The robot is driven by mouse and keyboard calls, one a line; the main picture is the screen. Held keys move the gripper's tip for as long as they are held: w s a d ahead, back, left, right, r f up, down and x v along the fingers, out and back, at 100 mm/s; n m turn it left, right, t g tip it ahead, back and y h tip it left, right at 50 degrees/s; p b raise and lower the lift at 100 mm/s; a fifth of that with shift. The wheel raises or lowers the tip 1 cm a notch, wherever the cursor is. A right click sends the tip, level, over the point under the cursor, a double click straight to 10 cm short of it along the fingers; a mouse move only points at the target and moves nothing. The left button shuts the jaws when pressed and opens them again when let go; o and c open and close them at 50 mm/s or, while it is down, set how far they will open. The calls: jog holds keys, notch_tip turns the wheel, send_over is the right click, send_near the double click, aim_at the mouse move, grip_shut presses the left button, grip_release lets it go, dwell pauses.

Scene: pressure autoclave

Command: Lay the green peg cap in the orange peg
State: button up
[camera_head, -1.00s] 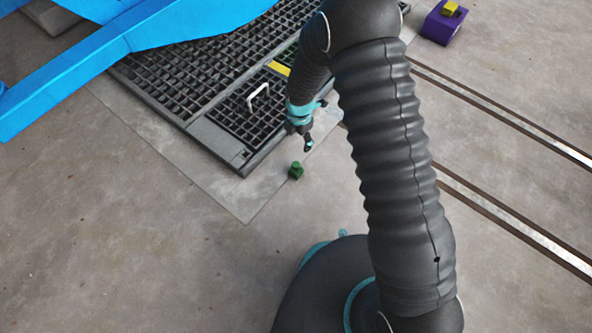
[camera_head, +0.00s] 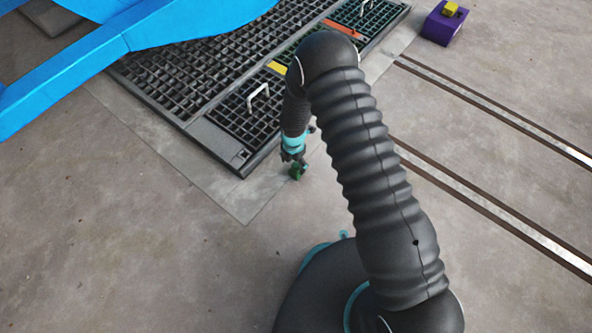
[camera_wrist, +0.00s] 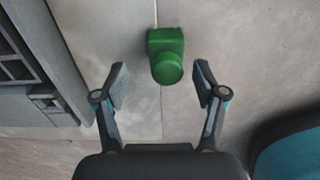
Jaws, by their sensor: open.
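The green peg cap (camera_head: 296,173) lies on the floor just off the near corner of the dark grating. In the wrist view the cap (camera_wrist: 166,56) shows a square block with a round knob. My gripper (camera_head: 298,162) is right over or beside it, partly hiding it in the head view. In the wrist view my gripper (camera_wrist: 161,78) is open, its fingers on either side of the cap with a gap at each side. Whether the fingertips are down at the cap's height I cannot tell. I can make out no orange peg, only an orange strip (camera_head: 343,27) on the grating.
The dark grating (camera_head: 185,75) with white handles lies left of and behind my gripper. A big blue structure (camera_head: 130,35) stands at upper left. A purple block (camera_head: 440,27) with a yellow piece (camera_head: 450,9) is at upper right. Floor rails run at right; near floor is clear.

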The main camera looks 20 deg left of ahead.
aim_at(296, 171)
jog(key=f, duration=0.5)
jog(key=shift+d+b, duration=0.3)
jog(key=shift+d, duration=0.1)
jog(key=shift+c, duration=0.3)
jog(key=c, duration=1.2)
